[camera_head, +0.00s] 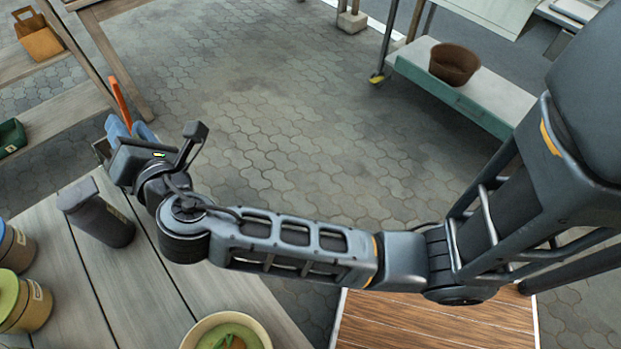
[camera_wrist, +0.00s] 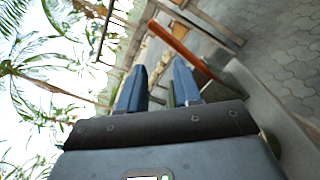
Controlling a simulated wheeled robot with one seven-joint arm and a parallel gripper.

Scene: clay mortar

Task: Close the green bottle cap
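My gripper (camera_head: 130,129) is at the end of my arm, above the far edge of the wooden table (camera_head: 150,285). Its two blue fingers are apart with nothing between them; the gap also shows in the wrist view (camera_wrist: 158,68). A yellowish container with a green top (camera_head: 8,293) stands at the left edge of the head view, partly cut off. It is well apart from my gripper, toward the lower left. I cannot tell whether its top is open or closed. No other green bottle cap shows clearly.
A blue-topped container (camera_head: 14,248) is at the left. A bowl of green food (camera_head: 227,333) is at the front. An orange bar (camera_head: 119,99) rises behind my gripper; it also shows in the wrist view (camera_wrist: 180,48).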

